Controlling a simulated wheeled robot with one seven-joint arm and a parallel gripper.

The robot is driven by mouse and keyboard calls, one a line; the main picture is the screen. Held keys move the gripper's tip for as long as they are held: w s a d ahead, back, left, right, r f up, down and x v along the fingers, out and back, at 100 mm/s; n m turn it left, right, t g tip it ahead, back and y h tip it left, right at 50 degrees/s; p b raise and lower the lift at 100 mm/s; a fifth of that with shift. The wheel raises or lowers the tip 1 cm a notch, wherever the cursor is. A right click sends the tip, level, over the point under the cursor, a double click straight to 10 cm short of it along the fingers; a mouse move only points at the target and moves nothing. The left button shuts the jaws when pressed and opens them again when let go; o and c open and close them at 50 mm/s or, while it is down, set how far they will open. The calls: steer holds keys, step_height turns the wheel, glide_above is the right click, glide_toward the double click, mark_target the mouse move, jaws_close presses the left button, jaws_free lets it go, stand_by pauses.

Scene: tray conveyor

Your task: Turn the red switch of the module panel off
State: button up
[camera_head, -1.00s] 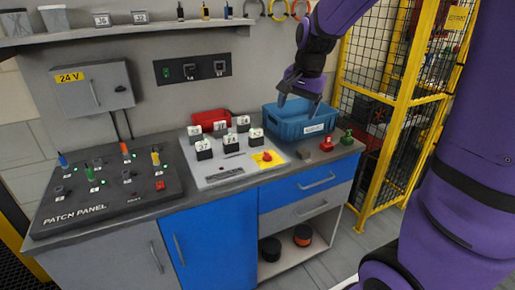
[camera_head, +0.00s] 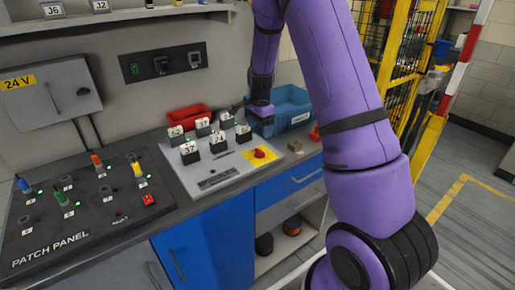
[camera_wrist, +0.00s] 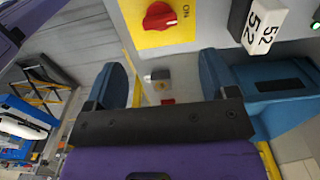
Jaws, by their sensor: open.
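The module panel (camera_head: 205,187) is a pale sloped box on the bench, with several white-topped numbered modules. Its red switch (camera_head: 259,153) sits on a yellow plate at the right end. In the wrist view the red switch (camera_wrist: 159,16) is a knob at the top, with "ON" printed on the yellow plate (camera_wrist: 189,30) beside it. My gripper (camera_head: 261,112) is above the panel's back right, in front of the blue crate. In the wrist view my gripper (camera_wrist: 168,75) has its two fingers wide apart with nothing between them. The switch is apart from the fingers.
A module labelled 52 (camera_wrist: 262,35) stands close to one finger in the wrist view. The blue crate (camera_head: 292,108) and red bin (camera_head: 188,115) are behind the panel. The patch panel (camera_head: 90,215) lies to the left. A yellow fence (camera_head: 425,60) stands at the right.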

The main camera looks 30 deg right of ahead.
mark_target(260, 149)
step_height(260, 149, down, 10)
steer(key=shift+r, duration=0.25)
steer(key=shift+c, duration=0.4)
steer(key=c, duration=0.9)
steer(key=shift+o, duration=0.2)
